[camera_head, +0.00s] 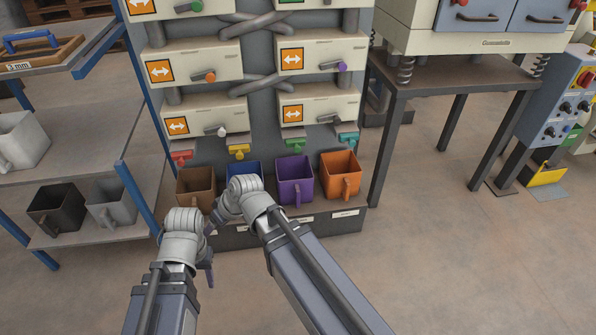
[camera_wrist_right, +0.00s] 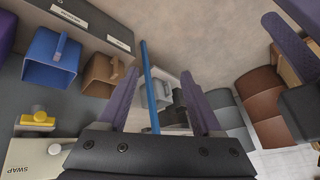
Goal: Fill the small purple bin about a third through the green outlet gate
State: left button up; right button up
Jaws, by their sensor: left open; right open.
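The small purple bin (camera_head: 295,180) stands upright on the low dark ledge, between the blue and orange bins, its handle facing me. The green outlet gate (camera_head: 293,145) is just above it. I cannot see into the bin well enough to tell its contents. My right gripper (camera_head: 213,228) is in front of the brown and blue bins, left of the purple bin, partly hidden by its wrist. In the right wrist view its fingers (camera_wrist_right: 160,112) are apart with nothing between them. My left gripper (camera_head: 207,268) is lower, mostly hidden behind its own arm, open and apart from the bins.
A brown bin (camera_head: 195,188), a blue bin (camera_head: 244,170) and an orange bin (camera_head: 340,174) share the ledge. Red (camera_head: 181,156), yellow (camera_head: 238,151) and teal (camera_head: 347,140) gates sit above. A shelf (camera_head: 75,150) with bins stands left. Floor at right front is clear.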

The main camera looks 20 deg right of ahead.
jog(key=w+d+f+m+t+y+b, duration=0.1)
jog(key=w+d+f+t+y+b, duration=0.2)
jog(key=w+t+b, duration=0.6)
jog(key=m+t+h+b, duration=0.4)
jog(key=m+h+b, duration=0.6)
jog(key=h+b, duration=0.3)
send_near(298, 151)
jog(key=b, duration=0.1)
jog(key=shift+y, duration=0.4)
jog(key=shift+x, duration=4.2)
pick_arm(q)
notch_tip(298, 151, down, 25)
jog(key=shift+f, duration=0.2)
pick_arm(e)
jog(key=shift+s+d+r, duration=0.1)
jog(key=shift+d, duration=0.05)
grip_shut()
